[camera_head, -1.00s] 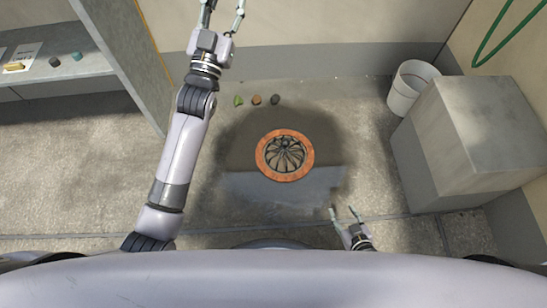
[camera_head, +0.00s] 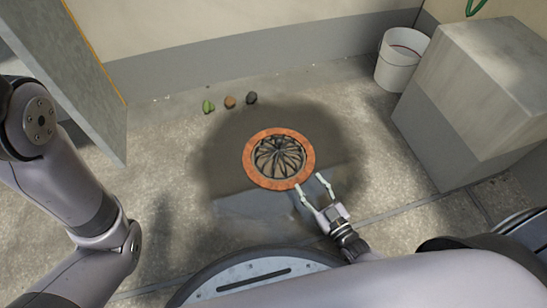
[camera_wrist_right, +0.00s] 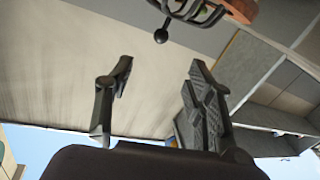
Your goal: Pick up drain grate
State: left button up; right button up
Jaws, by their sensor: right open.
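The drain grate (camera_head: 279,156) is a dark, domed, ribbed piece inside an orange-brown ring (camera_head: 251,172) on the floor. Its dark ribs also show at the top edge of the right wrist view (camera_wrist_right: 192,8), with a dark ball-ended piece below them and part of the ring (camera_wrist_right: 242,9) beside them. My right gripper (camera_head: 309,182) is open and empty, with its fingertips by the ring's lower right edge in the head view. Its spread fingers also show in the wrist view (camera_wrist_right: 160,65). My left arm is at the left, its gripper out of the picture.
A dark wet patch (camera_head: 222,160) surrounds the ring. Green, brown and dark small objects (camera_head: 230,102) lie behind it near the wall. A white bucket (camera_head: 400,65) and a large grey block (camera_head: 450,115) stand at the right. A grey panel (camera_head: 75,75) stands at the left.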

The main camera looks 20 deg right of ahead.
jog(key=b, duration=0.6)
send_near(282, 144)
jog(key=x, duration=0.4)
jog(key=shift+w+d+f, duration=0.1)
jog(key=shift+w+f, duration=0.15)
jog(key=shift+f, duration=0.1)
jog(key=b+x, duration=0.4)
jog(key=shift+a, duration=0.2)
jog(key=shift+w+a+r, duration=0.15)
jog(key=shift+w+r, duration=0.05)
jog(key=shift+w, duration=0.45)
grip_shut()
jog(key=shift+r, duration=0.15)
